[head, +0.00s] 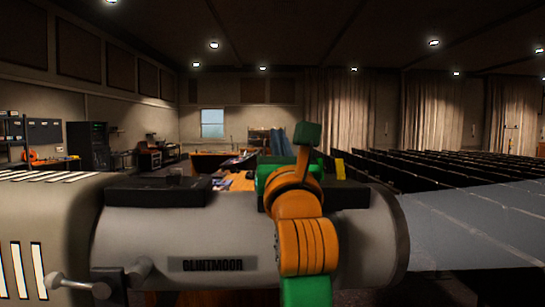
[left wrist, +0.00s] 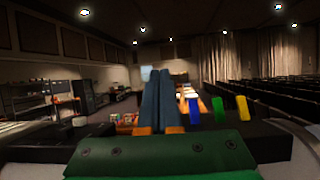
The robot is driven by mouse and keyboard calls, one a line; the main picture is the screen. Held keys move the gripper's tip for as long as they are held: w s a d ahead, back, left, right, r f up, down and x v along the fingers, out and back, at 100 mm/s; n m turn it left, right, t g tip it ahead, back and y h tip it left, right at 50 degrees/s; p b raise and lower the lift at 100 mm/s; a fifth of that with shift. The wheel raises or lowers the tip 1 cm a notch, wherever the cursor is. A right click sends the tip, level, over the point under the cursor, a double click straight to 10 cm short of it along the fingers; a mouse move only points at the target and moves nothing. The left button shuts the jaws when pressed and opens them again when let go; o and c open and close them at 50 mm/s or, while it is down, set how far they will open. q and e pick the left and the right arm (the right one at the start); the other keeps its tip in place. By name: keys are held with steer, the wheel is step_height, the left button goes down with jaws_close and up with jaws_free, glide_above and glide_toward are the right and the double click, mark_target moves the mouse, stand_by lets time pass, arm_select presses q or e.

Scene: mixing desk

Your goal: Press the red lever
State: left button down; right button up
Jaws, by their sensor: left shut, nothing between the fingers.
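I cannot pick out the red lever in either view; my gripper covers part of the lever row. In the left wrist view a blue lever (left wrist: 195,111), a green lever (left wrist: 218,110) and a yellow lever (left wrist: 242,109) stand upright in a row, right of my fingers. The yellow lever also shows in the head view (head: 340,168), right of my arm. My left gripper (head: 280,134), with blue fingers on a green and orange arm, is above the grey cylinder. Its fingers are shut and empty in the left wrist view (left wrist: 158,76). My right gripper is not in view.
A large grey lettered cylinder (head: 180,235) lies across the near foreground, with black boxes (head: 155,190) on top and a metal knob at lower left. Beyond are a wooden desk, rows of dark seats (head: 440,175), curtains and a black equipment rack (head: 88,145).

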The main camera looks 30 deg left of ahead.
arm_select(q)
steer(key=shift+s+d+r+b, duration=0.2)
steer(key=shift+s+d+r, duration=0.2)
steer(key=shift+d, duration=0.15)
steer(key=shift+s+d+r+b, duration=0.25)
steer(key=shift+s+d, duration=0.2)
steer(key=shift+d, duration=0.15)
steer(key=shift+s+d+r+b, duration=0.15)
steer(key=shift+s+d+r, duration=0.25)
steer(key=shift+d, duration=0.15)
